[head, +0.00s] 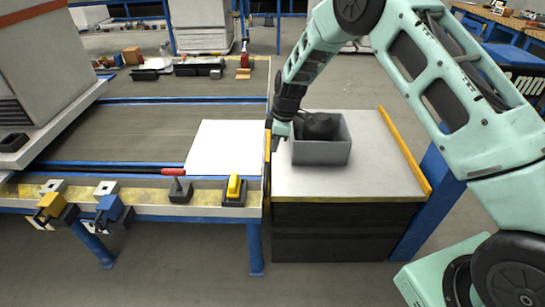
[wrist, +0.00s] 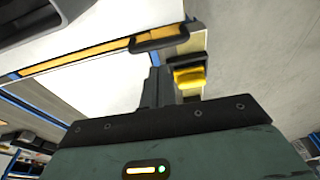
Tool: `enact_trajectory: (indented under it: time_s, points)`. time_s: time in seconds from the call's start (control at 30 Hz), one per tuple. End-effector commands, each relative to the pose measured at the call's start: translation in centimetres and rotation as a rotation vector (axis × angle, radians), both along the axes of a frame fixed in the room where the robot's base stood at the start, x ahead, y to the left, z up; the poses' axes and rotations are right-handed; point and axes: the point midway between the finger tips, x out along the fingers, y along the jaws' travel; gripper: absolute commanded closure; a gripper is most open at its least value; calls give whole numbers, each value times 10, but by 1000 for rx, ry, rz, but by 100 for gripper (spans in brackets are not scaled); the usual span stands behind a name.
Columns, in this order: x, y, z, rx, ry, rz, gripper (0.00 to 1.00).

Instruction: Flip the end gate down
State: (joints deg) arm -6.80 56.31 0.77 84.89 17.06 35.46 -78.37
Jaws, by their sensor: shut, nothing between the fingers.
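The end gate (head: 267,172) is a narrow upright strip with yellow on it, at the right end of the conveyor, between the conveyor and the grey-topped table. In the wrist view a long yellow-edged strip (wrist: 85,56) that looks like this gate crosses the upper part, with a black handle-like bar (wrist: 160,38) at its right end.
A grey bin (head: 322,153) with a dark object stands on the table (head: 350,185), just right of my gripper. A white sheet (head: 223,147) lies on the conveyor's end. A yellow switch (head: 235,188) and a red-handled lever (head: 178,186) stand on the near rail.

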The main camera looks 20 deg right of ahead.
Motion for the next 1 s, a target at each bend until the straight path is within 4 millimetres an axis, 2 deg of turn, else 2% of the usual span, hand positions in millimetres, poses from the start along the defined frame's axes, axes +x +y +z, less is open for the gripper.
enact_trajectory:
  time_s: [0.1,0.23,0.8,0.87,0.97,1.0]
  points:
    - [-1,-3,19,1,-1,2,100]
    - [-2,-5,30,1,0,1,100]
    - [-3,-5,35,1,1,0,100]
    - [-7,0,44,4,3,-6,100]
    - [-25,20,75,17,18,-40,100]
    - [-37,30,92,23,28,-63,100]
